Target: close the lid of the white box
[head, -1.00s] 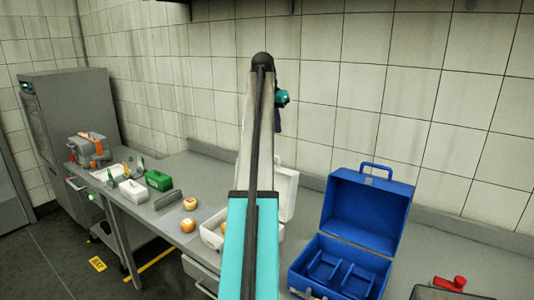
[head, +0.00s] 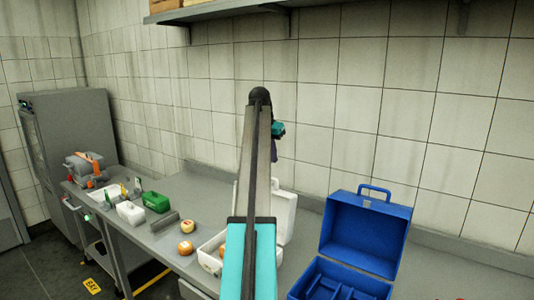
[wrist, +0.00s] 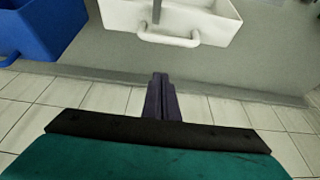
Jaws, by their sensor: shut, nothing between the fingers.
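The white box (head: 208,266) stands on the counter in the head view, partly hidden behind my arm. Its lid (head: 284,214) is open and stands upright on the wall side. In the wrist view the white box's lid (wrist: 225,28) shows at the top edge with a white handle (wrist: 195,42). My gripper (head: 275,152) is above the box near the lid, its fingers partly covered by my arm in the head view. In the wrist view my gripper (wrist: 160,78) is shut and empty, apart from the handle.
An open blue box (head: 365,235) stands right of the white box; it also shows in the wrist view (wrist: 45,28). A tiled wall (head: 350,100) and a shelf (head: 230,14) are behind.

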